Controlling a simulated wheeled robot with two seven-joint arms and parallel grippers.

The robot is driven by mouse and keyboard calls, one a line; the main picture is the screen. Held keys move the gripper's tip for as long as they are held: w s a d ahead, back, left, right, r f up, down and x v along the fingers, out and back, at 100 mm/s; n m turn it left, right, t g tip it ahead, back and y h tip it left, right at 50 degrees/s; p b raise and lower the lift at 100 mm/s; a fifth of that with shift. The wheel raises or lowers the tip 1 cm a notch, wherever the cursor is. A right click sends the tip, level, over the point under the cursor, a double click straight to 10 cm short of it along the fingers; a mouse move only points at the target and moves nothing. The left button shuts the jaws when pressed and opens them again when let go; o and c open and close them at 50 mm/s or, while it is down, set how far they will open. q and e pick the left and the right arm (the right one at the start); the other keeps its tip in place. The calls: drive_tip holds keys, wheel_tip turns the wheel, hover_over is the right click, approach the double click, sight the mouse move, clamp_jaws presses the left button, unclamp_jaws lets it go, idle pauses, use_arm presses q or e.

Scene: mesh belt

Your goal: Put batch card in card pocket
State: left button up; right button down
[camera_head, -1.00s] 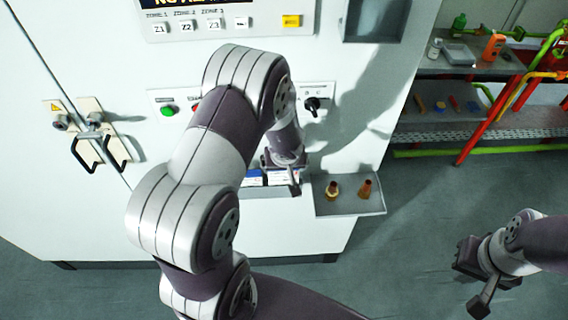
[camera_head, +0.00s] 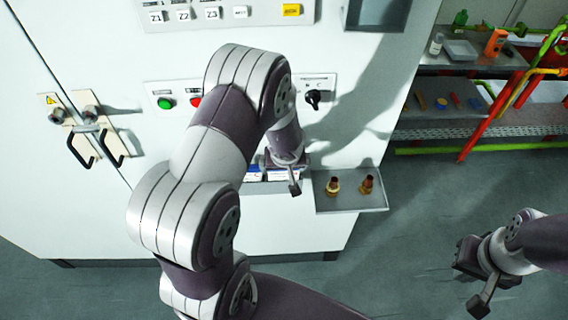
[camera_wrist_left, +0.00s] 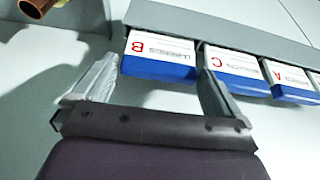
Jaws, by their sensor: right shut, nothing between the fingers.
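Several white-and-blue cards stand in a row in a grey rack (camera_wrist_left: 240,35) in the left wrist view: card B (camera_wrist_left: 158,55), card C (camera_wrist_left: 240,70) and card A (camera_wrist_left: 292,80), their letters upside down. In the head view, the cards (camera_head: 283,173) show only partly, behind my left arm. My left gripper (camera_wrist_left: 157,78) is open, its fingers on either side of card B; I cannot tell whether they touch it. In the head view, my left gripper (camera_head: 294,178) is at the cabinet front. My right gripper (camera_head: 470,280) is shut and empty, away at the lower right. I cannot make out the card pocket.
A small grey shelf (camera_head: 350,204) with two brass fittings (camera_head: 350,185) juts out right of the cards. Above are a green button (camera_head: 165,103) and a rotary switch (camera_head: 313,98). A rack (camera_head: 470,62) with red and green pipes stands at the right. Floor is free between.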

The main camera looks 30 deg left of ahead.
use_arm(q)
drive_tip(key=p+v, duration=0.5)
drive_tip(key=v, duration=0.7)
drive_tip(key=shift+s+r, duration=0.25)
drive_tip(key=shift+r, duration=0.05)
drive_tip(key=shift+d, duration=0.1)
drive_tip(key=s+d+f+m+h+b, duration=0.1)
drive_tip(key=s+d+f+h+b, duration=0.1)
drive_tip(key=s+d+h+b, duration=0.3)
drive_tip(key=s+f+m+y+b, duration=0.1)
drive_tip(key=m+b, duration=0.1)
drive_tip(key=s+f+m+g+b, duration=0.1)
drive_tip(key=s+b, duration=0.1)
drive_tip(key=s+f+m+g+y+b, duration=0.1)
drive_tip(key=m+b, duration=0.1)
drive_tip(key=shift+s+d+f+m+y, duration=0.15)
drive_tip(key=shift+s+d+m+y, duration=0.05)
drive_tip(key=shift+d+m+y, duration=0.1)
